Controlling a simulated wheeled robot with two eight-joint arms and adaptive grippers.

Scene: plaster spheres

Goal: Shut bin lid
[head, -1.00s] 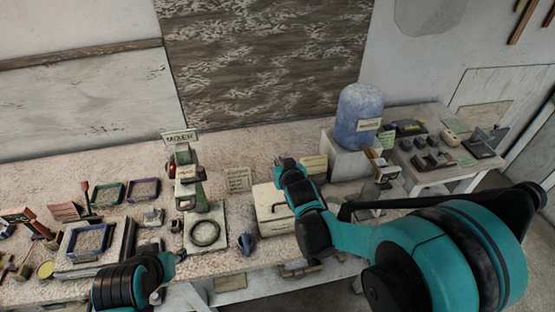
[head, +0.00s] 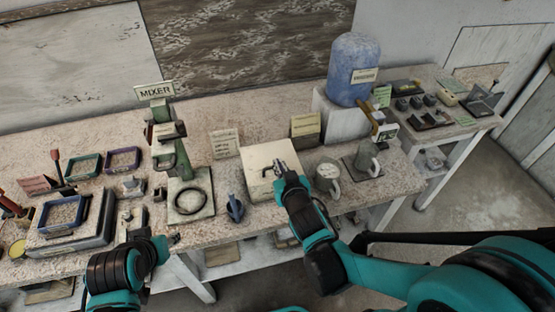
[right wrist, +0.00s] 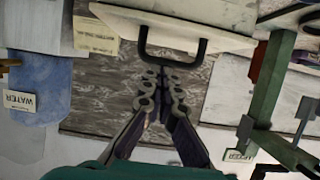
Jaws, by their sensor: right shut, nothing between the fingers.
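The bin (head: 258,190) is a cream box on the workbench, right of the mixer. Its pale lid (head: 262,153) looks roughly flat on top; I cannot tell whether a gap remains. In the right wrist view, which is upside down, the lid (right wrist: 215,35) shows at the top with a dark loop handle (right wrist: 172,62). My right gripper (head: 277,166) is shut and empty over the lid; its fingers also show in the right wrist view (right wrist: 160,80), close to the handle, contact unclear. My left gripper (head: 175,239) is low by the bench's front edge, its fingers too small to read.
The green mixer (head: 175,155) stands left of the bin, with a blue pointed object (head: 235,208) between. Grey mugs (head: 328,176) stand close on the right. A blue water jug (head: 354,70) is behind on a white block. Trays fill the bench's left.

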